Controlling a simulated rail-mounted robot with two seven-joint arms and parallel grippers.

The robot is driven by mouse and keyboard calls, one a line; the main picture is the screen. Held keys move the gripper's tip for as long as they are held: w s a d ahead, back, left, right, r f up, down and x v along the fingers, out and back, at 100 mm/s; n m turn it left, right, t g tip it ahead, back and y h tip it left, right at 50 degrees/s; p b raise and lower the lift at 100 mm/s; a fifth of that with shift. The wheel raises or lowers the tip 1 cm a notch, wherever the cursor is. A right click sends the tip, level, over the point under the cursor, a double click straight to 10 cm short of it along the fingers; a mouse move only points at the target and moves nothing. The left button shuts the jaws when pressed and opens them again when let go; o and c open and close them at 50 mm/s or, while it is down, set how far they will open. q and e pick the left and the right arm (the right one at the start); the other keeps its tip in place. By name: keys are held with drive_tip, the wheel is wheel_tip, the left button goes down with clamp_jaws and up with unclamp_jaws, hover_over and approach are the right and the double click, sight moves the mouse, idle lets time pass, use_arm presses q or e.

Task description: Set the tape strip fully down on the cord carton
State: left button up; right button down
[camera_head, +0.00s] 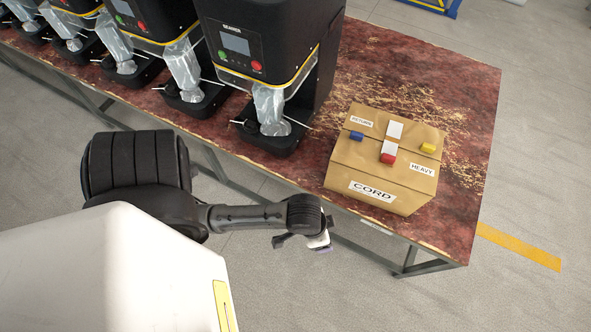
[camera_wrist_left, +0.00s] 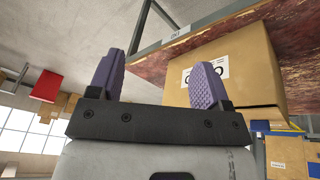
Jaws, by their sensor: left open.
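The cord carton (camera_head: 362,171) is a brown box marked CORD, standing on the table's right part. On its top lies a white strip (camera_head: 394,131), likely the tape strip, running towards a red block (camera_head: 388,158). I cannot tell whether the strip lies fully flat. My left gripper (camera_head: 320,243) is in front of the table edge, below and left of the carton, apart from it. In the left wrist view its purple fingers (camera_wrist_left: 157,62) are spread and empty, and the carton (camera_wrist_left: 254,78) shows behind the right finger, which partly covers its label. My right gripper is not in view.
A blue block (camera_head: 356,136) and a yellow block (camera_head: 427,148) sit on the carton's top, beside RETURN and HEAVY labels. A row of black seamers (camera_head: 270,40) stands left of the carton. The mottled red table (camera_head: 465,110) is bare to its right.

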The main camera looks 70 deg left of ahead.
use_arm(q)
drive_tip(key=s+a+r+y, duration=0.1)
drive_tip(key=s+a, duration=0.2)
drive_tip(key=s, duration=0.3)
drive_tip(key=shift+s+a+r+m+y, duration=0.15)
drive_tip(key=shift+a+r+m+y, duration=0.05)
drive_tip(key=shift+m+y, duration=0.1)
